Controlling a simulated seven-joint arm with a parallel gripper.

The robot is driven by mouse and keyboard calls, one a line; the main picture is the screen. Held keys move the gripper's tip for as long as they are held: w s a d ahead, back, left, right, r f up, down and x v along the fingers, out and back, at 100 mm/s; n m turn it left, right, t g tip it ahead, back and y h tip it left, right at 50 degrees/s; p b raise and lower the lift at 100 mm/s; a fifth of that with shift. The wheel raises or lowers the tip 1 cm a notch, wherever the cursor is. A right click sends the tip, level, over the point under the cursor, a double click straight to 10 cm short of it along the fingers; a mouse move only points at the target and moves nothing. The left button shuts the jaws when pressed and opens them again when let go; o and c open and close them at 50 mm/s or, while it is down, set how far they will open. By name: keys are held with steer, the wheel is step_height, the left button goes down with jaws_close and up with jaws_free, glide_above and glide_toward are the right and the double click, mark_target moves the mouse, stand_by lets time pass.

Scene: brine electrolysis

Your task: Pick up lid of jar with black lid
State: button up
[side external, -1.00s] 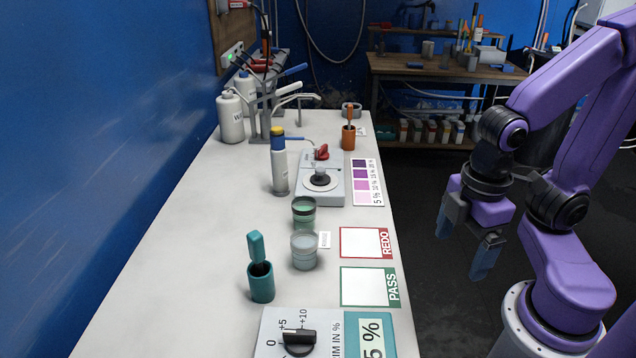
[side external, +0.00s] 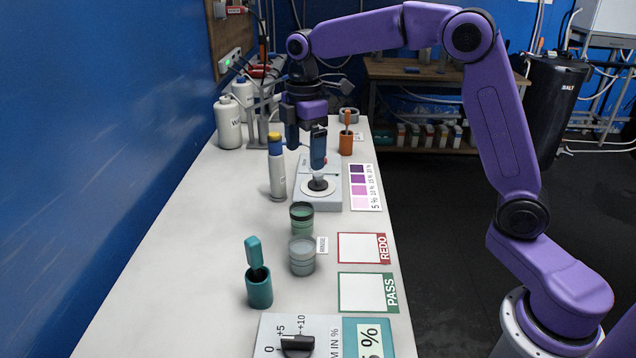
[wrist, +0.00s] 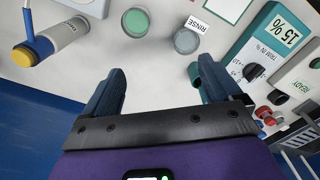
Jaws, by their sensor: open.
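No jar with a plainly black lid can be made out. A green jar (side external: 302,218) with a dark rim around a paler green top stands mid-table; it also shows in the wrist view (wrist: 136,22). A grey jar (side external: 302,258) stands just in front of it, and shows in the wrist view (wrist: 186,40). A small dark round piece with a grey knob (side external: 318,183) sits on the device's white disc. My gripper (side external: 306,146) is open and empty, above the table near that device. In the wrist view its spread fingers (wrist: 158,78) have nothing between them.
A white bottle (side external: 278,172) with a blue and yellow top stands left of the device (side external: 333,197). A teal holder (side external: 259,290) and a dial box (side external: 270,338) are in front. REDO (side external: 358,248) and PASS (side external: 362,292) cards lie right. The table's left front is clear.

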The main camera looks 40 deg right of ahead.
steer(key=w+d, duration=0.6)
steer(key=w, duration=0.2)
steer(key=n, duration=0.2)
glide_toward(318, 174)
step_height(318, 174, down, 11)
steer(key=shift+r, duration=0.2)
steer(key=c, duration=1.1)
